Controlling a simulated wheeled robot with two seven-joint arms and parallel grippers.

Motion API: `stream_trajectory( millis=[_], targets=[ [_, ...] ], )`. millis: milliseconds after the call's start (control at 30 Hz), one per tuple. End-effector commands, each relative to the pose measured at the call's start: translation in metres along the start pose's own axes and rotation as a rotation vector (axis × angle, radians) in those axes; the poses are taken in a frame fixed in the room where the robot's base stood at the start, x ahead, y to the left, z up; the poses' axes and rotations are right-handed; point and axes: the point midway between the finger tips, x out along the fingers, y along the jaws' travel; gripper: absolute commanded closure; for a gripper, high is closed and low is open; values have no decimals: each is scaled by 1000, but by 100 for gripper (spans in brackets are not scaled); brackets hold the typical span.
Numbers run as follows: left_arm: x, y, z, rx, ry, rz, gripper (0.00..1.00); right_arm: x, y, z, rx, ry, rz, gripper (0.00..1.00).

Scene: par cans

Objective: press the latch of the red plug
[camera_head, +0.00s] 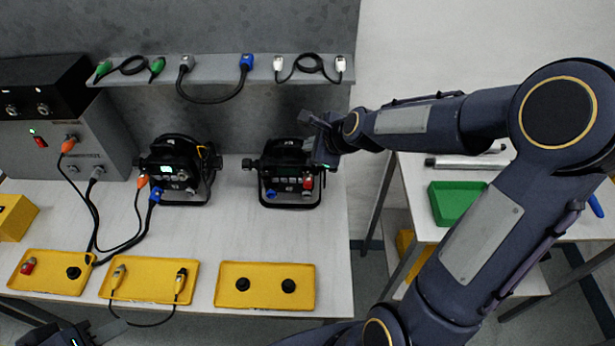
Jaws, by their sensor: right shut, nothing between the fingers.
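A red plug (308,182) sits in the right front of the right par can (289,172), with a blue connector (271,193) at the left of the same front. The plug's latch is too small to make out. My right gripper (316,152) is over the back right of that can, above and behind the red plug, and is shut with nothing held. Its fingertips are hard to separate from the dark can. Another red plug (28,266) lies in the left yellow tray (50,285). My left gripper (88,335) shows partly at the bottom left edge; its fingers are unclear.
A second par can (178,170) stands left, cabled to a grey box (75,140). A shelf (215,75) with coiled cables runs behind. Yellow trays (265,303) line the front. A green bin (455,203) stands on the right side table. The bench between cans and trays is mostly clear.

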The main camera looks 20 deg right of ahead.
Motion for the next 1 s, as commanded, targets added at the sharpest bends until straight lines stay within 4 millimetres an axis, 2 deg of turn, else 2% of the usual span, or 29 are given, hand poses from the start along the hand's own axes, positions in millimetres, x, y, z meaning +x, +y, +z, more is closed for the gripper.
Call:
stream_trajectory(
  millis=[600,767,1000],
  targets=[
    [62,-28,32,0,0,0,64,54,39,-40,0,0,0,100],
    [69,-31,35,0,0,0,64,60,44,-44,-1,0,0,100],
    [68,-31,34,0,0,0,64,60,43,-44,-1,0,0,100]
  ],
)
